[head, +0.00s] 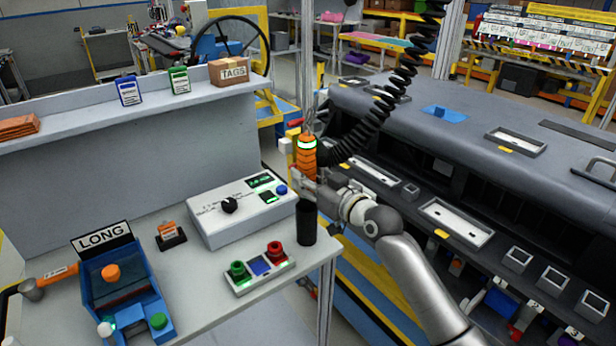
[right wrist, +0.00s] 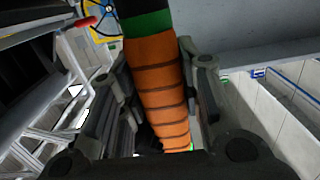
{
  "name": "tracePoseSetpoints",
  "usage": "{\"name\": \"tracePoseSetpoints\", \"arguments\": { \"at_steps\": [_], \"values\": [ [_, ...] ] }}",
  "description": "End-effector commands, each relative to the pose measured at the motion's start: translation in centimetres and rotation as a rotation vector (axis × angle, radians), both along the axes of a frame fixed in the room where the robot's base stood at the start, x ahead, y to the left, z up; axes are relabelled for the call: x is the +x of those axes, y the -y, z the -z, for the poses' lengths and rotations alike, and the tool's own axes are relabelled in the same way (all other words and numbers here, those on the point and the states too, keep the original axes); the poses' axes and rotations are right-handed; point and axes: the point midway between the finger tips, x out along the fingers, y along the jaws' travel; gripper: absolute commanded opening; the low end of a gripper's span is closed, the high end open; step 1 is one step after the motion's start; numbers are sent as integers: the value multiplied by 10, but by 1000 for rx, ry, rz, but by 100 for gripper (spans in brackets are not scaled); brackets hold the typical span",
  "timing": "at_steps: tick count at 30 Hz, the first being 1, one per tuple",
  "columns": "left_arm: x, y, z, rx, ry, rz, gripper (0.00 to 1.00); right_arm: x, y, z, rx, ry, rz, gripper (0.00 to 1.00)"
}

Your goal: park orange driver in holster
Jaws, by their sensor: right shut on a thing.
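The orange driver (head: 306,158) has a ribbed orange body and a green-lit ring near its top. It is held roughly upright above the right end of the workbench, with a black coiled cable beside it. My right gripper (head: 310,180) is shut on it. In the right wrist view, the two dark fingers flank the ribbed orange body (right wrist: 160,90), with its green band and black part at the top. A black upright tube (head: 306,222), which looks like the holster, stands at the bench's right edge, below the driver and apart from it. My left gripper is not in view.
A white control box (head: 240,210) stands left of the tube. A button panel (head: 259,268) lies in front. A blue LONG fixture (head: 122,290) is at the left. A shelf (head: 130,118) runs behind. The dark dashboard (head: 470,170) fills the right side, beyond a gap.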

Motion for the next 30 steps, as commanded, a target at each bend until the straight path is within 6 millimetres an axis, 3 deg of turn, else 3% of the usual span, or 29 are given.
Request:
{"name": "tracePoseSetpoints", "arguments": {
  "at_steps": [12, 30],
  "values": [
    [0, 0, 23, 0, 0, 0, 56, 0, -1, 28, -2, -1, -1, 0],
    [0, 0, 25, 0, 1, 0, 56, 0, 0, 31, -3, 0, 0, 0]
  ]
}}
